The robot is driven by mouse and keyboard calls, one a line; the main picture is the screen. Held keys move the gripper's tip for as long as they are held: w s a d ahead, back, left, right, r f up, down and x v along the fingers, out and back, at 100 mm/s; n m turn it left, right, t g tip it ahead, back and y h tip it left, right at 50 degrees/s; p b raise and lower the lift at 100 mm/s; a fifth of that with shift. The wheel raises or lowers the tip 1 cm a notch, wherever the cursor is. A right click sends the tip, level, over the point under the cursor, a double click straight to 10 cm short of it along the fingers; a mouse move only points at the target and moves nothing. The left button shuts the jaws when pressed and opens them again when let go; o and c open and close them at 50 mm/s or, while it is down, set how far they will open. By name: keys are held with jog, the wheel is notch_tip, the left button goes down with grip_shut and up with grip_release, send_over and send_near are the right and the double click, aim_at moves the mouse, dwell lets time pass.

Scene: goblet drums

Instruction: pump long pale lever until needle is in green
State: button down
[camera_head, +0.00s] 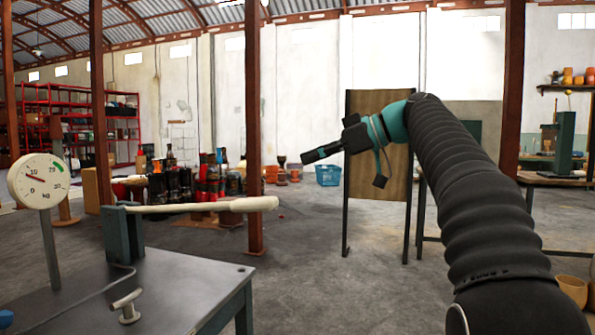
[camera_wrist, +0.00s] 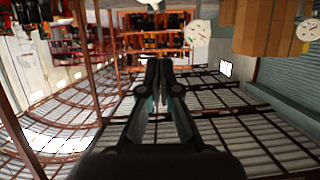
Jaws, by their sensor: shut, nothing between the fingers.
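The long pale lever (camera_head: 205,207) lies nearly level, pivoted on a dark upright block (camera_head: 123,232) on the metal table. Its thick rounded end points right, past the table's edge. The round white gauge (camera_head: 38,181) stands on a post at the left. Its red needle points up and left, away from the green band at the dial's upper right. My gripper (camera_head: 309,156) is in the air above and to the right of the lever's end, apart from it. It is shut and empty; the shut fingers also show in the wrist view (camera_wrist: 158,68).
The grey metal table (camera_head: 175,285) carries a small pale T-shaped handle (camera_head: 126,304) in front of the lever. A brown board (camera_head: 377,170) on legs stands behind my arm. A rust-red post (camera_head: 254,130) rises behind the lever's end. Open floor lies right of the table.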

jog(key=w+a+f+b, duration=0.1)
jog(key=w+a+f, duration=0.1)
jog(key=a+f, duration=0.5)
jog(key=shift+w+a+f, duration=0.2)
jog(key=shift+w+a, duration=0.05)
jog(key=shift+w, duration=0.05)
